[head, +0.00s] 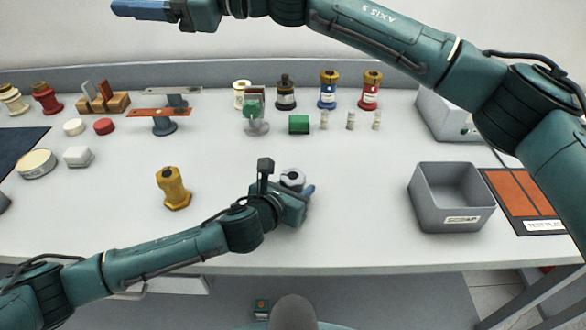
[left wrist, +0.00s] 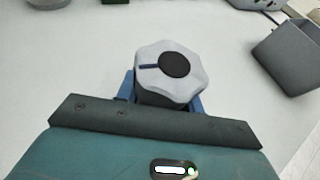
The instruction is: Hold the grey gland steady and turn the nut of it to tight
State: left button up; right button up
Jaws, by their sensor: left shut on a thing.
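The grey gland (head: 292,178) stands upright on the table in front of my left gripper (head: 303,190), and the gripper's blue fingers are shut around its lower part. In the left wrist view the gland's light grey lobed nut (left wrist: 190,90) shows from above, with a black round centre and a dark blue line pointing left. The left gripper (left wrist: 168,98) has a blue finger on each side below the nut. The gland's lower body is mostly hidden. My right gripper (head: 140,10) is high at the top left, far from the gland; its finger gap does not show clearly.
A yellow bushing (head: 173,190) stands left of the gland. A grey scrap bin (head: 451,198) stands to the right. Several bushings, a green block (head: 299,124) and small parts line the back. The table around the gland is clear.

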jog(key=s+f+n+g+h, duration=0.3)
jog(key=s+f+n+h, duration=0.1)
jog(key=f+n, duration=0.15)
jog(key=n+t+h, duration=0.2)
jog(key=h, duration=1.3)
send_over(293, 175)
notch_tip(293, 175, down, 16)
notch_tip(293, 175, down, 11)
jog(key=shift+c, duration=0.5)
